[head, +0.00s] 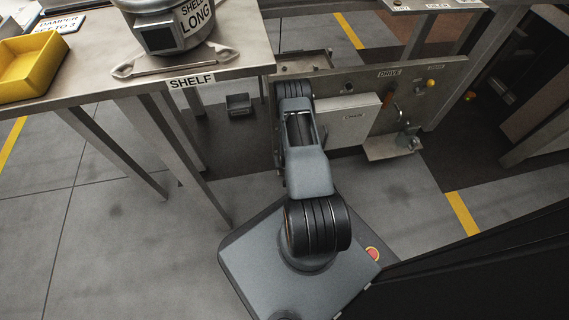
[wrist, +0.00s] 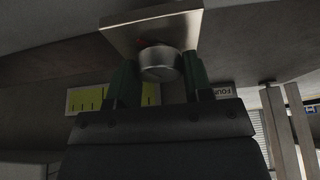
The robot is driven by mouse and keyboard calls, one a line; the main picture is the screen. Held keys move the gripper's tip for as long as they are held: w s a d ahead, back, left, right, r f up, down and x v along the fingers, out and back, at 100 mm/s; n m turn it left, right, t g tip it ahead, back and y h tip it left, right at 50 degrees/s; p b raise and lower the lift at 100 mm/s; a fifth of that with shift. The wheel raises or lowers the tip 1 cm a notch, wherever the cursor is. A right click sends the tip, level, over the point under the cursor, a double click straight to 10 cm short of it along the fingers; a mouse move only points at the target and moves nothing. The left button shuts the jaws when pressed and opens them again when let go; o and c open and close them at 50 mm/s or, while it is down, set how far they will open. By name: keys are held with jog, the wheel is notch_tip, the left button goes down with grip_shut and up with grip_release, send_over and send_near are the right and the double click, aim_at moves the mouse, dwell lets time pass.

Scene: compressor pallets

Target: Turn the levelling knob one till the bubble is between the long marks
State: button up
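The levelling knob (wrist: 160,64), a round metal knob, sits below a metal plate (wrist: 150,28) in the wrist view. My gripper (wrist: 162,72) has one green finger on each side of it, and I see no clear gap between fingers and knob. A yellow level vial (wrist: 84,99) with dark marks lies behind, to the left; my left finger and gripper body hide part of it. I cannot make out the bubble. In the head view my arm reaches down to the pallet side, and the gripper and knob are hidden.
A panel with a drive label (head: 389,73) and a white box (head: 348,120) stand right of my arm. A "FOUR" label (wrist: 221,91) shows beside my right finger.

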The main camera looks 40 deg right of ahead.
jog(key=c, duration=0.4)
jog(key=shift+m, duration=0.4)
jog(key=m+g+h, duration=0.1)
jog(key=m, duration=0.2)
jog(key=shift+w+m, duration=0.1)
jog(key=shift+m, duration=0.3)
jog(key=m, duration=0.2)
jog(key=m+g+h, duration=0.1)
jog(key=m, duration=0.1)
jog(key=shift+a+m+g, duration=0.1)
jog(key=shift+m+g, duration=0.2)
jog(key=shift+m, duration=0.4)
jog(key=o, duration=0.9)
